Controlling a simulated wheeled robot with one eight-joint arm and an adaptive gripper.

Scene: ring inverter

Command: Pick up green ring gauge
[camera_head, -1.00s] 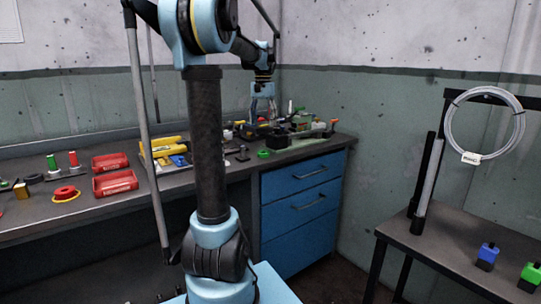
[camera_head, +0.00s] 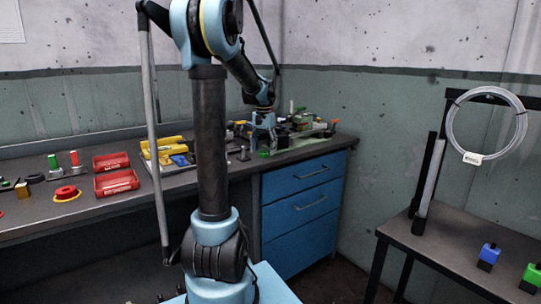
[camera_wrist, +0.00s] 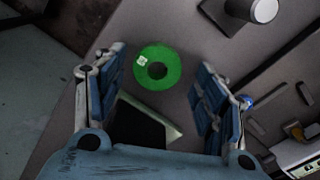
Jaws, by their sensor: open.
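The green ring gauge (camera_wrist: 172,70) is a flat green disc with a centre hole and a small white label. It lies on the grey bench top in the wrist view. It also shows small near the bench's front edge in the head view (camera_head: 264,153). My gripper (camera_wrist: 164,70) is open, its two blue-padded fingers on either side of the ring in the picture, with nothing held. In the head view my gripper (camera_head: 263,143) is right over the ring. The height left between fingertips and ring is hard to tell.
A grey metal cylinder (camera_wrist: 262,10) stands beyond the ring in the wrist view. A dark block (camera_wrist: 138,128) shows between the fingers, nearer the palm. Red bins (camera_head: 116,182), yellow trays (camera_head: 160,150) and tools crowd the bench (camera_head: 60,220). Blue drawers (camera_head: 303,210) are below.

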